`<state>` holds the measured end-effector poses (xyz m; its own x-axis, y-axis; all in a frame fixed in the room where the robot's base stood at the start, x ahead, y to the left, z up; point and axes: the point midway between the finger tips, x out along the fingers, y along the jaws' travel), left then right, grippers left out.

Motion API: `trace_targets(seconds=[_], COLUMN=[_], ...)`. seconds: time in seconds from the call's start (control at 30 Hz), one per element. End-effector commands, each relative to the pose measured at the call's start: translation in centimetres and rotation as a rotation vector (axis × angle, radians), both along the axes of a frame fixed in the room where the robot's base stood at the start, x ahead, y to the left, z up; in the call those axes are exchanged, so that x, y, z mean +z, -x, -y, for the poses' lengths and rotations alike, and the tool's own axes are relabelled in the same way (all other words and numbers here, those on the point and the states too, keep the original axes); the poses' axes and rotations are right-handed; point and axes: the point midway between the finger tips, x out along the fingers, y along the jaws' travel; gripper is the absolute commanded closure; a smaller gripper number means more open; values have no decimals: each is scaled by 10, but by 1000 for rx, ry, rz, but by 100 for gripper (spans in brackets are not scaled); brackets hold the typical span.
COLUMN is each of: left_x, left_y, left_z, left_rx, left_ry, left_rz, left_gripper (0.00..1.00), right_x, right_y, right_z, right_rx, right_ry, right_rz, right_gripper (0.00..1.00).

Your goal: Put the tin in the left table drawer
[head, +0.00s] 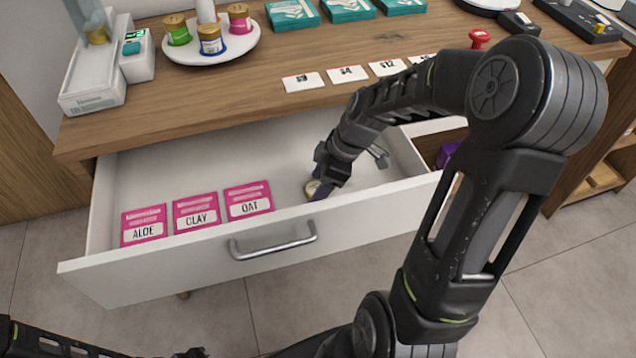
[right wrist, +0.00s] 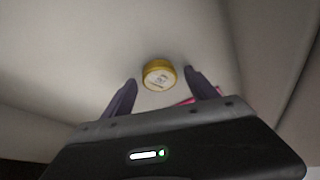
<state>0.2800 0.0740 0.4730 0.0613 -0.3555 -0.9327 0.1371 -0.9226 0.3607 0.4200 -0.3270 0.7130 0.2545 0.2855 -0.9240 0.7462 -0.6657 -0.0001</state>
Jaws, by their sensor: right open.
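The left table drawer (head: 170,265) is pulled open, white inside, with a metal bar handle. A small round tin with a gold rim and pale lid (right wrist: 159,75) rests on the drawer floor; in the head view its gold edge (head: 312,188) shows, partly hidden by my gripper. My right gripper (head: 322,188) is inside the drawer at its right part. In the right wrist view its dark fingers (right wrist: 158,90) are spread, with the tin between and just beyond their tips, not gripped. My left gripper is not in view; only dark parts of my arm show at the lower left.
Three pink packets marked ALOE, CLAY and OAT (head: 195,213) lie in the drawer's left part. On the wooden counter (head: 200,105) stand a round white stand (head: 185,56) with several small jars, price cards (head: 346,74), teal boxes and a white scale (head: 92,80).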

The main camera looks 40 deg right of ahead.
Motion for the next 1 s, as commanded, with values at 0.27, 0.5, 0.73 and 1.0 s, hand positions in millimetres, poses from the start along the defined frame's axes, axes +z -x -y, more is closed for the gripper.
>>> trace_targets(seconds=[0.27,0.5,0.73,1.0], left_x=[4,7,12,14], left_y=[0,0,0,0], left_z=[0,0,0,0], left_rx=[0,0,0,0], left_ry=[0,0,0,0], left_rz=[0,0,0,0], left_gripper=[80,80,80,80], right_x=[4,31,76,110], right_y=[0,7,19,29], right_z=[0,9,23,33], right_rx=[0,-2,-3,0], right_ry=[0,2,3,1], right_rz=[0,4,5,1], right_gripper=[32,32,32,32])
